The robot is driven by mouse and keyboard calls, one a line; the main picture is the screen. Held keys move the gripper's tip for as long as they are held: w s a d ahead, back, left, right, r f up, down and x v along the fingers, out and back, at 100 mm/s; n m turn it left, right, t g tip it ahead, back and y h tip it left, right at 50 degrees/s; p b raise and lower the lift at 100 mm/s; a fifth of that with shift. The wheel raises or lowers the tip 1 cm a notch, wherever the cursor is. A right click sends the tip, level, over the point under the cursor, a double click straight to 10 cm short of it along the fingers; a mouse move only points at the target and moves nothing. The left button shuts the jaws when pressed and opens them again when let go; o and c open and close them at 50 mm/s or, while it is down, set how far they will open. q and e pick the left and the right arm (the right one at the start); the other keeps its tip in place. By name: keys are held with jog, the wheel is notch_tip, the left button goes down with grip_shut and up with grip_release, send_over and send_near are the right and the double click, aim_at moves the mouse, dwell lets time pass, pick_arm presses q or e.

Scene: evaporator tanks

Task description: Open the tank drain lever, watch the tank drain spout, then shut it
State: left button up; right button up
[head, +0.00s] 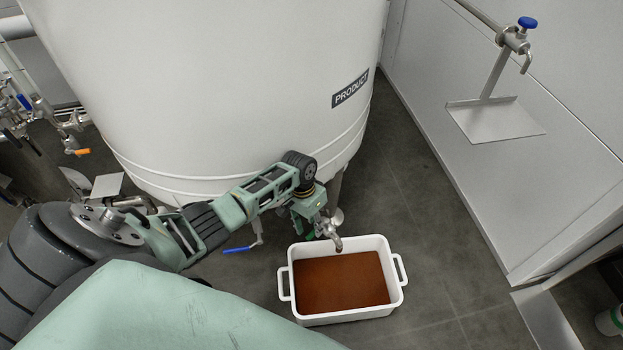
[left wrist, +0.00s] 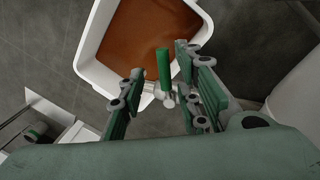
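The white tank marked PRODUCT (head: 230,80) fills the upper middle of the head view. Its metal drain spout (head: 337,243) points down over a white tub (head: 398,300). No falling stream can be made out at the spout. In the left wrist view the green drain lever (left wrist: 164,68) stands between my left fingers, with the metal valve (left wrist: 166,97) at its base. My left gripper (left wrist: 165,92) is open, with a gap on each side of the lever. In the head view the left gripper (head: 308,222) is beside the spout and hides the lever. My right gripper is not in view.
Brown liquid (head: 340,283) lies in the tub. A blue-handled lever (head: 238,249) is low under the tank, and an orange-handled valve (head: 78,151) is at left. A blue-knobbed tap (head: 527,23) sits above a metal shelf at right. Floor right of the tub is clear.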

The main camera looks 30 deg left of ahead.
pick_arm(q)
notch_tip(320, 180, up, 7)
jog(key=shift+r, duration=0.15)
